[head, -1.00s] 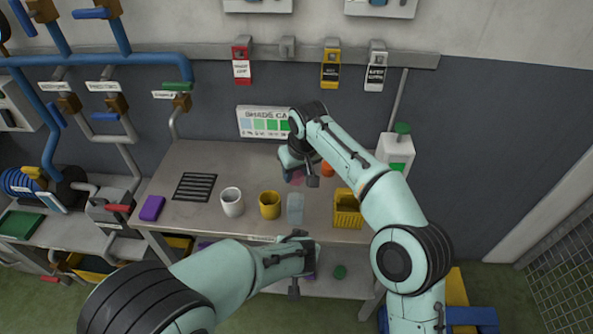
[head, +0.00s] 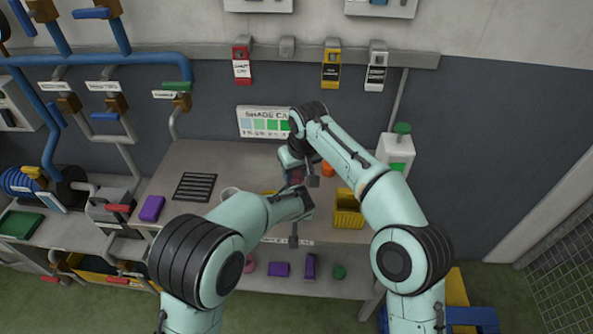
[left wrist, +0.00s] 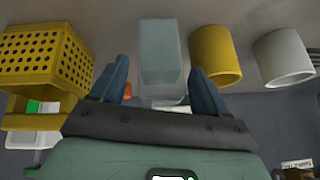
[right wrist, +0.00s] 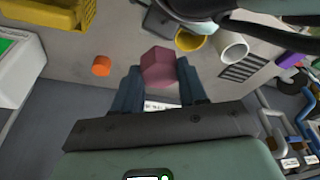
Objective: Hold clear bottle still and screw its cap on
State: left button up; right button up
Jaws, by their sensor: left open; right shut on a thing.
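The clear bottle (left wrist: 162,48) is a pale, see-through block shape in the left wrist view, just beyond my left fingertips. My left gripper (left wrist: 159,82) is open, with its fingers spread to either side of the bottle's near end; contact cannot be told. In the head view the left arm hides the bottle. My right gripper (right wrist: 158,72) is shut on a dusky pink angular piece, probably the cap (right wrist: 158,66).
A yellow cup (left wrist: 215,54) and a white cup (left wrist: 284,56) stand in a row beside the bottle. A yellow basket (head: 348,212) is on its other side. A small orange piece (right wrist: 101,66) lies on the bench. A purple block (head: 152,208) lies at the bench's left.

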aim_at(296, 177)
pick_arm(q)
jog(key=shift+x, duration=1.65)
jog(key=c, duration=1.3)
jog(key=shift+c, duration=0.2)
jog(key=o, duration=1.6)
jog(key=v, duration=1.2)
